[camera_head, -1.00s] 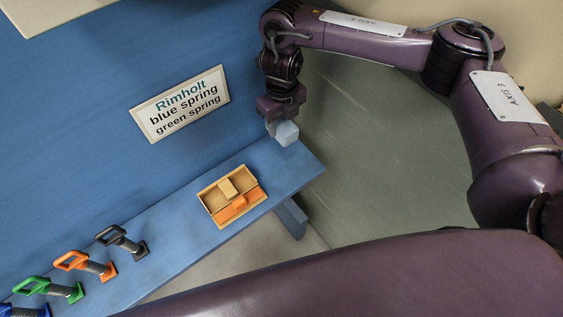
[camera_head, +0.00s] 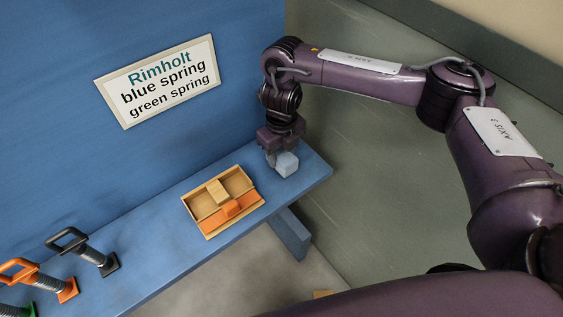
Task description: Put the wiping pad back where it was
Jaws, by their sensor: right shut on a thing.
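The wiping pad, a pale blue block (camera_head: 286,164), is held by my right gripper (camera_head: 275,155). The gripper points down at the right end of the blue shelf (camera_head: 312,179), close to the wall. The pad is at or just above the shelf top; I cannot tell whether it touches. The gripper covers part of the pad's left side. My left gripper is not in view.
A wooden tray (camera_head: 188,203) with a tan block and an orange part stands left of the pad. Several springs with handles, one black (camera_head: 85,249) and one orange (camera_head: 40,279), stand farther left. A sign (camera_head: 160,81) reads "Rimholt, blue spring, green spring".

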